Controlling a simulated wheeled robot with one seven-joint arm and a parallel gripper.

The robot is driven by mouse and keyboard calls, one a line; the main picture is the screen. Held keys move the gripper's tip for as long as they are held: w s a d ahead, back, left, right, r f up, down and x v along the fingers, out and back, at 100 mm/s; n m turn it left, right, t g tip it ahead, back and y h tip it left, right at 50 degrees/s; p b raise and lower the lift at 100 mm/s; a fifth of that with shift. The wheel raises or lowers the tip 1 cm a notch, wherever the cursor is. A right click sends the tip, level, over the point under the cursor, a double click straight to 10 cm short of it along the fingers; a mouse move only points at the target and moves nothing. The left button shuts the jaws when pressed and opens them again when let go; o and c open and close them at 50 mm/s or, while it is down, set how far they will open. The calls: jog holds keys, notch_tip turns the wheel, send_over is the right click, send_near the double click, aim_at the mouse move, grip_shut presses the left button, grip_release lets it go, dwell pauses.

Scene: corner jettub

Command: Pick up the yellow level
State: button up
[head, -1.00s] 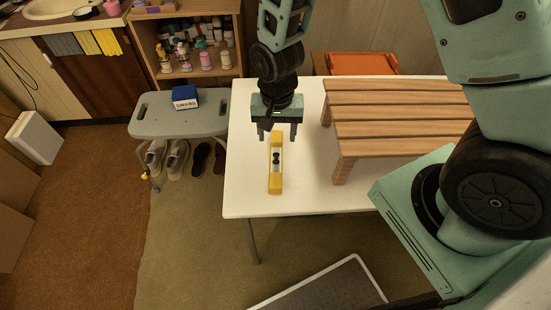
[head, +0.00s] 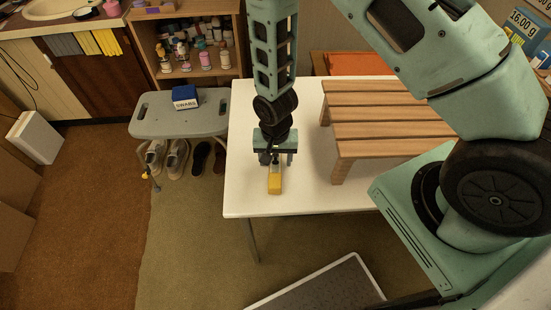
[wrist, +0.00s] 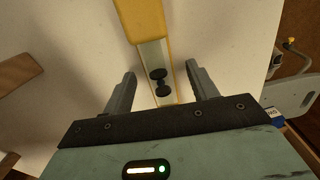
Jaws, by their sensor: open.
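The yellow level (head: 275,184) lies on the white table near its left edge, its long side running toward the front. Its far part is hidden behind my gripper in the head view. My gripper (head: 276,160) is open and points down over the level. In the wrist view the level (wrist: 146,22) runs between the two open fingers of my gripper (wrist: 160,88), with its dark middle fittings between them. A gap shows between the level and each finger. I cannot tell how far the fingertips are above the table.
A slatted wooden bench (head: 385,128) stands on the white table (head: 310,197), right of the level. A grey stool (head: 155,122) with a blue box (head: 185,97) stands left of the table. The table's front left part is clear.

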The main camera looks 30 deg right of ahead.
jog(key=c, duration=1.1)
